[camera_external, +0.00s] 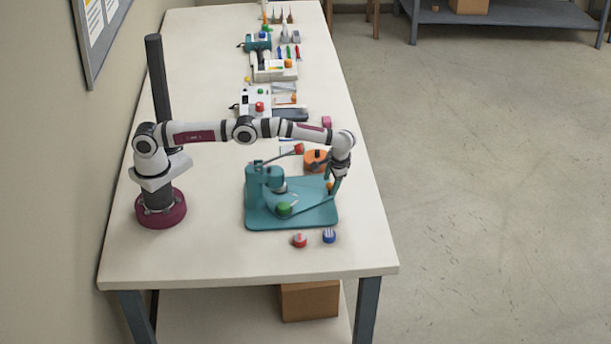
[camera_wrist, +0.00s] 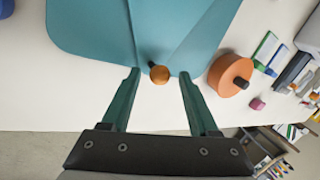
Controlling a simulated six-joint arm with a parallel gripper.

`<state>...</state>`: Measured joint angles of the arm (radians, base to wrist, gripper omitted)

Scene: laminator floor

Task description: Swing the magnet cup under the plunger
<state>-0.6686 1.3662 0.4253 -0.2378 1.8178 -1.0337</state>
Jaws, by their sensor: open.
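The teal press (camera_external: 256,190) stands on a teal base plate (camera_external: 300,222); the plate also fills the top of the wrist view (camera_wrist: 90,25). A grey plunger-like part (camera_external: 280,188) hangs beside its column, and a lever with a red knob (camera_external: 298,148) rises from it. A green round piece (camera_external: 284,209) sits low on the plate. I cannot tell for certain which part is the magnet cup. A small orange knob (camera_wrist: 159,75) is at the plate's edge. My gripper (camera_external: 335,186) is open, its two green fingers either side of the orange knob, apart from it in the wrist view (camera_wrist: 159,79).
An orange cylinder with a black stub (camera_external: 315,161) stands close behind the plate. A red cap (camera_external: 299,240) and a blue cap (camera_external: 329,235) lie in front. Several devices and tools line the far bench. The bench front (camera_external: 220,255) is clear.

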